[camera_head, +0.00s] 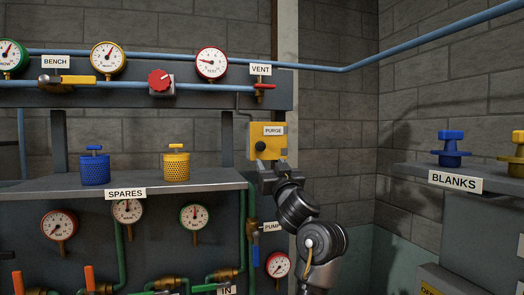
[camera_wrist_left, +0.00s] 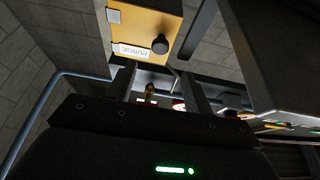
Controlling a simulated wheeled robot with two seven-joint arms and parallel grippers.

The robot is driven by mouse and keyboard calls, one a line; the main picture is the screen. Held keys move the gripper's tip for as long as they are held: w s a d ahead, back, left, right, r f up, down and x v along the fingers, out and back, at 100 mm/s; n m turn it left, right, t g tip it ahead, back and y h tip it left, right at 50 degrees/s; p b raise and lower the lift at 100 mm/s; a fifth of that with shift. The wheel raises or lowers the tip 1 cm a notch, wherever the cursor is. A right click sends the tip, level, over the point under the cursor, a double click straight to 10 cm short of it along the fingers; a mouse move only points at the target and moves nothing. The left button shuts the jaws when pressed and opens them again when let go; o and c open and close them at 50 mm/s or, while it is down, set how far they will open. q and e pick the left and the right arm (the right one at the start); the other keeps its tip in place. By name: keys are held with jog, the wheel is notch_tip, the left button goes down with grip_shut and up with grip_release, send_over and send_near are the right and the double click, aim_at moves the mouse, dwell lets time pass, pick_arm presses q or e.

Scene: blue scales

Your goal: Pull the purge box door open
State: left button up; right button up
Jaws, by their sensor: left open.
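The yellow purge box (camera_head: 276,144) is mounted on the dark panel at centre right, under the VENT label. Its front carries a PURGE label (camera_head: 273,131) and a round black knob (camera_head: 261,146). The door looks shut. My left gripper (camera_head: 272,167) is open and empty, just below and in front of the box, hiding part of its lower edge. In the left wrist view the box (camera_wrist_left: 138,22) appears upside down, its knob (camera_wrist_left: 160,44) beyond my left gripper's two fingers (camera_wrist_left: 158,82). The knob is not between the fingers. My right gripper is not in view.
The SPARES shelf (camera_head: 60,187), left of the gripper, holds a blue canister (camera_head: 95,169) and a yellow canister (camera_head: 176,166). A red-handled vent valve (camera_head: 264,88) sits above the box. The BLANKS shelf (camera_head: 405,170) stands right; open space lies between it and my arm.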

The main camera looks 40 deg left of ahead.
aim_at(261, 147)
pick_arm(q)
jog(key=p+x, duration=0.5)
jog(key=x, duration=0.4)
jog(key=shift+a+r, duration=0.25)
jog(key=shift+w+a+r+p, duration=0.1)
jog(key=shift+w+a+p, duration=0.25)
jog(key=shift+a+p, duration=0.1)
jog(key=shift+c, duration=0.4)
grip_shut()
